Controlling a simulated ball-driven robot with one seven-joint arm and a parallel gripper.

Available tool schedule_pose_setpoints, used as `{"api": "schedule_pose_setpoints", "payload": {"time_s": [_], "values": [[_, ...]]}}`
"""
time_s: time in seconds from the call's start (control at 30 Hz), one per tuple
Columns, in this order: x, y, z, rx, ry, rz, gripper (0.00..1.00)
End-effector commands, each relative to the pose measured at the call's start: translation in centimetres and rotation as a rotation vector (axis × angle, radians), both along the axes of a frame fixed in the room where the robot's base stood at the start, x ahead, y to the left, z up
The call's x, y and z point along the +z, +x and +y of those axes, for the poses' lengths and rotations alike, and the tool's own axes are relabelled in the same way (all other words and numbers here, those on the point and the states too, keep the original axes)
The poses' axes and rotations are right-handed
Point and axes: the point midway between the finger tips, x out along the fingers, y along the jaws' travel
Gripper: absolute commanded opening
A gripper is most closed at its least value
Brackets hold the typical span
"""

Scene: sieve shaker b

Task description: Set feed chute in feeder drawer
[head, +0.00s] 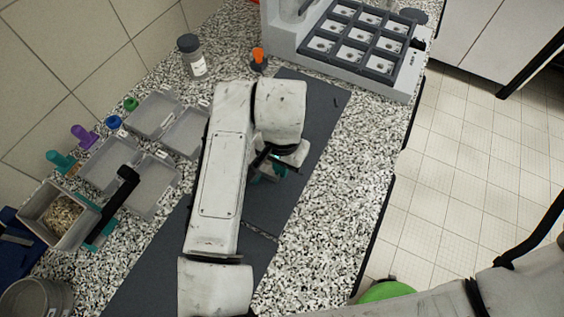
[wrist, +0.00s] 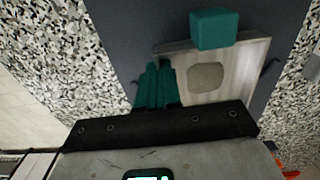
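A pale metal piece with a round greyish patch (wrist: 206,76) lies on the dark mat in the wrist view, with a teal block (wrist: 213,29) at its far edge. It may be the feed chute. My gripper (wrist: 156,86) shows teal finger-like parts beside its left edge; I cannot tell whether they touch it. In the head view my arm hides most of this spot, and only a bit of teal (head: 268,173) shows. A box-shaped container with grain-like contents (head: 46,238) and a black handle stands at the left; I cannot tell whether it is the feeder drawer.
Several shallow grey trays (head: 152,190) with coloured knobs lie left of my arm. A jar (head: 191,58) and an orange-topped item (head: 258,60) stand behind. A grey rack with compartments (head: 300,45) is at the back right. The speckled counter right of the mat is clear.

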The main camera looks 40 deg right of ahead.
Motion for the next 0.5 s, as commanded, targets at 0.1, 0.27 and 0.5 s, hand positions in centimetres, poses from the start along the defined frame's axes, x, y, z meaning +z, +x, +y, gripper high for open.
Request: {"api": "schedule_pose_setpoints", "payload": {"time_s": [0.1, 0.27, 0.5], "values": [[0.01, 0.00, -0.01, 0.000, 0.000, 0.000, 0.00], [-0.38, -0.01, -0.01, 0.000, 0.000, 0.000, 0.00], [-0.38, -0.02, -0.01, 0.000, 0.000, 0.000, 0.21]]}}
